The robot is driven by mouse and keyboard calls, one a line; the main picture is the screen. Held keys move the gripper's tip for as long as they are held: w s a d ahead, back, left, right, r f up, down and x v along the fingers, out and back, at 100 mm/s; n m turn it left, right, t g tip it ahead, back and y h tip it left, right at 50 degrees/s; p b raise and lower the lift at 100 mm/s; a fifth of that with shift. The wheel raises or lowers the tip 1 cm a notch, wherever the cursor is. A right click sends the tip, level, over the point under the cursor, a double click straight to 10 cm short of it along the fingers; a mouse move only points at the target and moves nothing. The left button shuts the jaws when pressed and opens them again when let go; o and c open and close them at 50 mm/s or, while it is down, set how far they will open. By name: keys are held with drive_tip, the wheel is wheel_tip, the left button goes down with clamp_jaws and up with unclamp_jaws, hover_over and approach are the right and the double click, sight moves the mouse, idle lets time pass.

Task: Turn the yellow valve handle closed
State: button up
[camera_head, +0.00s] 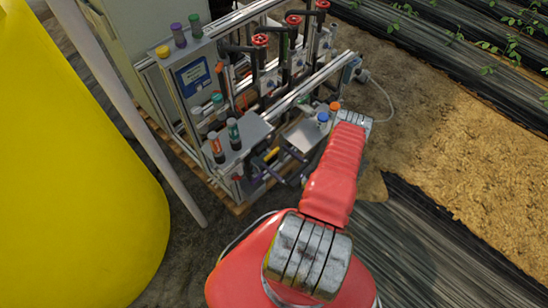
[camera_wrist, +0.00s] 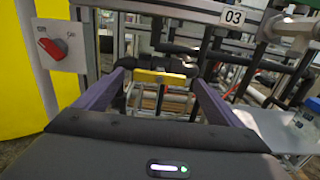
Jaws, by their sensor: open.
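The yellow valve handle (camera_wrist: 160,77) lies as a short level bar between my fingers in the wrist view, in front of the skid's pipes. In the head view, a small yellow bar (camera_head: 271,154) shows at the skid's lower front. My gripper (camera_wrist: 158,70) is open, with purple fingers and dark tips on either side of the handle. Whether a tip touches the handle cannot be told. In the head view, my gripper (camera_head: 274,166) is small and partly hidden among the skid parts and my red arm.
A red rotary switch (camera_wrist: 52,46) on a grey plate is left of my gripper. A label reading 03 (camera_wrist: 233,17) is on the frame above right. Red handwheels (camera_head: 261,40) stand farther back. A large yellow tank (camera_head: 70,160) fills the left; bare soil (camera_head: 440,150) lies right.

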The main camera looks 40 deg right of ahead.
sight(270, 153)
drive_tip(key=shift+w, duration=1.1)
drive_tip(key=c, duration=1.1)
drive_tip(key=shift+o, duration=0.2)
drive_tip(key=shift+a, duration=0.25)
drive_tip(key=shift+d, duration=0.1)
